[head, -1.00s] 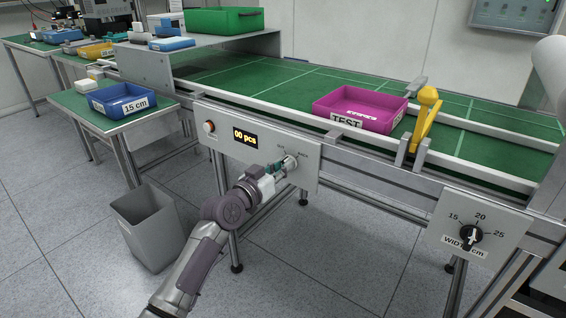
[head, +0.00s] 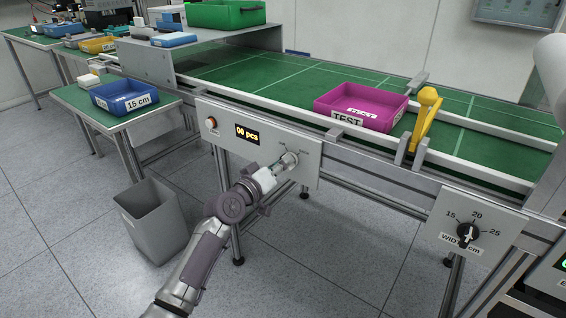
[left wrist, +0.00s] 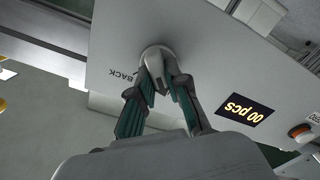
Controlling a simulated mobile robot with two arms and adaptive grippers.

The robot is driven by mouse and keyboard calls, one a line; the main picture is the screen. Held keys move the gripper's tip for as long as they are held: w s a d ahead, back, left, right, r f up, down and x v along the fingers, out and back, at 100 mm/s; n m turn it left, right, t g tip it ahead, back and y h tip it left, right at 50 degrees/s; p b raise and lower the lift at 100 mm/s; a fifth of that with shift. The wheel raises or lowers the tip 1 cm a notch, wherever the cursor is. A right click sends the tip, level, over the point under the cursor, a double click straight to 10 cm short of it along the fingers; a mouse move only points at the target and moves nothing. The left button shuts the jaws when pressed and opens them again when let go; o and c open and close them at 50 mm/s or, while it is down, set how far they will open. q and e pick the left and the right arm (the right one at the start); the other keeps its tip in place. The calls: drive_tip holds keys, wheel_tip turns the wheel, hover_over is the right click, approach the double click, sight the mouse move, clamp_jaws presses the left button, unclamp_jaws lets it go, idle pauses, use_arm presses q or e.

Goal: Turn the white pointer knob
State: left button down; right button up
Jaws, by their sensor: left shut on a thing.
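The white pointer knob (head: 291,158) sits on the light grey panel (head: 228,150) at the front of the conveyor, right of the "00 pcs" display. My left gripper (head: 279,166) reaches it from the lower left and is shut on it. In the left wrist view the knob's pale round base (left wrist: 154,51) shows beyond the fingertips, and the left gripper (left wrist: 160,76) has its two dark green-padded fingers on either side of the knob's grip. The word "BACK" is printed beside it. The fingers partly hide the knob's pointer. My right gripper is not in view.
A black knob (head: 467,234) with a "15 20 25" scale is on another panel at the right. A magenta "TEST" tray (head: 349,123) and a yellow lever (head: 425,118) are on the conveyor above. A grey bin (head: 157,232) stands on the floor at lower left.

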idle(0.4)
use_arm(q)
drive_tip(key=c, duration=1.1)
unclamp_jaws()
drive_tip(key=shift+c, duration=0.2)
drive_tip(key=v, duration=1.2)
